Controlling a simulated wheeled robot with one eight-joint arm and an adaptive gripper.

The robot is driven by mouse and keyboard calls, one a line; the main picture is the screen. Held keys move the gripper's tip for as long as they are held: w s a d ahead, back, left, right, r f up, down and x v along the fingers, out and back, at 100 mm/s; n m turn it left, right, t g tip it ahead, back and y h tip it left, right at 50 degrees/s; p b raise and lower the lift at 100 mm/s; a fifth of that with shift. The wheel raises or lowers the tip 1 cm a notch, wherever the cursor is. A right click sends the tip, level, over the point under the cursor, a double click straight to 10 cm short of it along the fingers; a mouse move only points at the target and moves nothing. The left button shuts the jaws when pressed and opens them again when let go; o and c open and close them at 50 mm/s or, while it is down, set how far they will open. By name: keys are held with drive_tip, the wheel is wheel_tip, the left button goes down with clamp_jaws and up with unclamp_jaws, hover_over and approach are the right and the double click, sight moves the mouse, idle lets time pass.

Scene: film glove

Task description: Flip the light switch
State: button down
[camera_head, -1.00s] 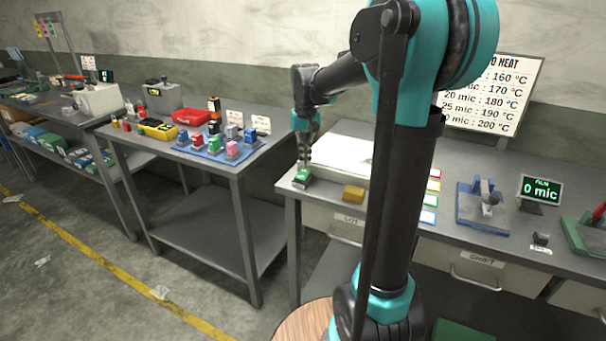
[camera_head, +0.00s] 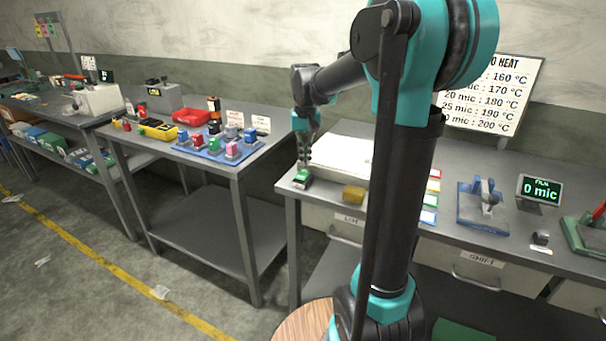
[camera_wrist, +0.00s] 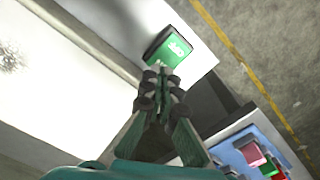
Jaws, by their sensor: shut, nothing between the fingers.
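A green switch with white marks on its face (camera_head: 302,178) sits at the left front corner of the right-hand bench, beside a white panel (camera_head: 343,141). It also shows near the top of the wrist view (camera_wrist: 172,46). My gripper (camera_head: 303,163) points down just above the switch, its fingers together and empty. In the wrist view, the fingertips (camera_wrist: 161,80) lie just below the near edge of the switch. I cannot tell whether they touch it. The tips hide part of the switch in the head view.
A blue tray (camera_head: 214,154) with several coloured blocks stands on the bench to the left, across a gap. A blue fixture (camera_head: 483,205) and a film display (camera_head: 540,189) stand farther right.

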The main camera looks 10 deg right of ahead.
sight(305, 170)
drive_tip(key=shift+f, duration=1.2)
idle(0.6)
drive_tip(key=shift+r, duration=3.55)
